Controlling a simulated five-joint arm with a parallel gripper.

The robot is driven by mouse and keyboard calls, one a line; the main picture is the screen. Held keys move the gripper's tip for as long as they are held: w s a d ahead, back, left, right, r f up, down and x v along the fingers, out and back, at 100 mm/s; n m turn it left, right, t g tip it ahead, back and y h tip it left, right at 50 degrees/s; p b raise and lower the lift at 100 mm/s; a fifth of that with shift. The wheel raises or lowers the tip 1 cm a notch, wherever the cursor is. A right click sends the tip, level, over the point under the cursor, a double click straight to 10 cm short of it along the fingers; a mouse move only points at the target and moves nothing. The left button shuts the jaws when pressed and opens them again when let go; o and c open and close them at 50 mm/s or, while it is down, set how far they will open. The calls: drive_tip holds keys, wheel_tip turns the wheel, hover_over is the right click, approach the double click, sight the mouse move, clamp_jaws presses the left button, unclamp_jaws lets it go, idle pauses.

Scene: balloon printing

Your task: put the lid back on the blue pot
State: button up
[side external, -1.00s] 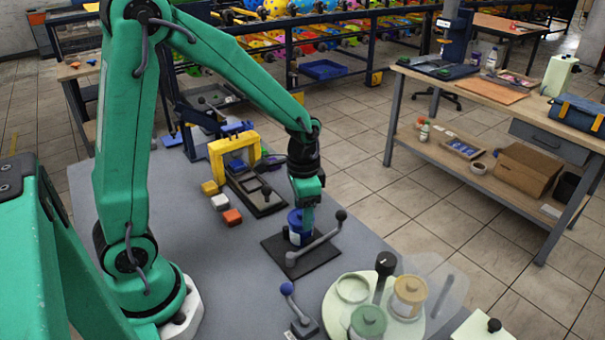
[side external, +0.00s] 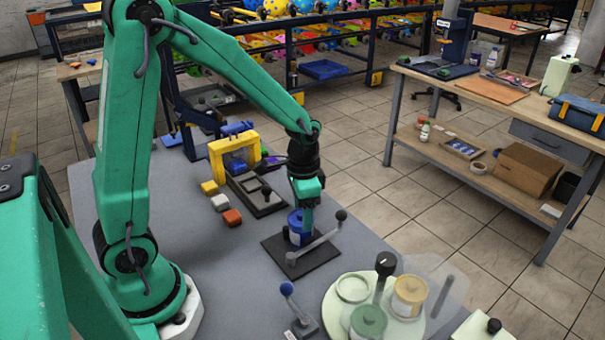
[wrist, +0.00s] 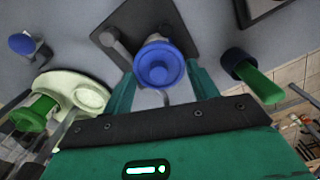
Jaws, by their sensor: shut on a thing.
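The blue pot (side external: 295,237), with a pale label, stands upright on a dark square plate (side external: 272,245) on the grey bench. My gripper (side external: 304,213) points down directly over the pot, with its fingers at the pot's top. In the wrist view a round blue lid with a raised knob (wrist: 159,66) sits between the two green fingers of my gripper (wrist: 162,88), which is shut on it. The lid is over the pot; the fingers hide the rim, so I cannot tell whether it is seated.
A lever with a black knob (side external: 341,215) stands close right of the pot. A round pale turntable (side external: 333,310) with green and tan pots is at the front right. A blue-knobbed lever (side external: 287,289) is in front. Small coloured blocks (side external: 220,202) and a yellow frame (side external: 217,158) lie behind left.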

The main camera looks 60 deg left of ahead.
drive_tip(key=o, duration=1)
drive_tip(key=shift+o, duration=0.5)
drive_tip(key=shift+o, duration=1.3)
drive_tip(key=shift+r, duration=0.2)
drive_tip(key=shift+r, duration=3.3)
